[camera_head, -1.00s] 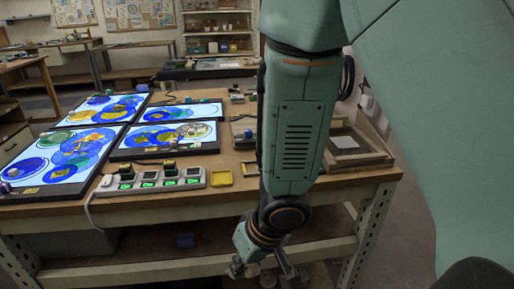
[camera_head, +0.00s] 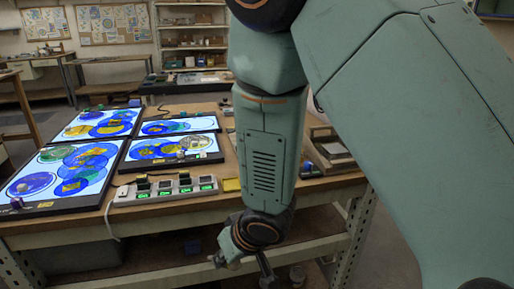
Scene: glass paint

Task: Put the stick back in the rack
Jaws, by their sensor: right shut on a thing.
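My right gripper (camera_head: 243,264) hangs low in front of the workbench's front edge, at the lower middle of the head view. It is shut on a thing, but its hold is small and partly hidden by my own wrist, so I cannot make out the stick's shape. A white, low row of slots with green-lit displays (camera_head: 172,194) lies along the front of the bench, up and left of the gripper. It may be the rack, but I cannot tell for certain. Small dark blocks stand on it. My left gripper is out of view.
Several lit panels with blue and yellow circles (camera_head: 75,173) cover the left of the workbench (camera_head: 75,216). Wooden frames (camera_head: 327,152) lie at the right end. A lower shelf (camera_head: 160,278) is underneath.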

